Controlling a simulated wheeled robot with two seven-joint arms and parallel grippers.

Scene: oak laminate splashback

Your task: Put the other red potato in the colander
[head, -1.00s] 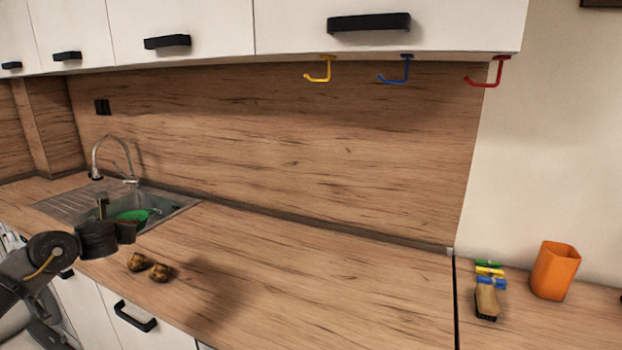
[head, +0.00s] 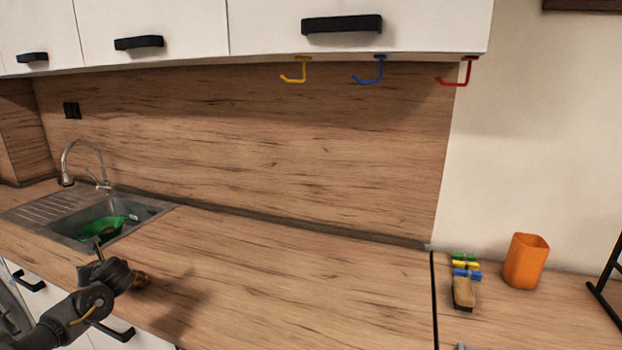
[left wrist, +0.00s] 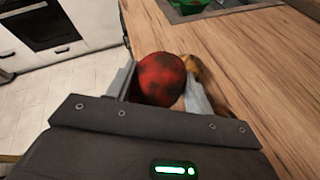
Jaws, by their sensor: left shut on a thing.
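My left gripper (left wrist: 160,90) is shut on a red potato (left wrist: 161,78), which sits between its two fingers. In the head view my left gripper (head: 98,247) is at the counter's front edge, just in front of the sink; the held potato cannot be made out there. The green colander (head: 101,226) sits in the sink basin, beyond the gripper. Its rim also shows at the top of the left wrist view (left wrist: 187,7). A dark shape lies in it, too small to tell. My right gripper is not in view.
Yellow-brown potatoes (left wrist: 192,67) lie on the counter (head: 270,275) beside the gripper, partly hidden by it. A tap (head: 82,150) rises behind the sink (head: 35,212). The middle counter is clear.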

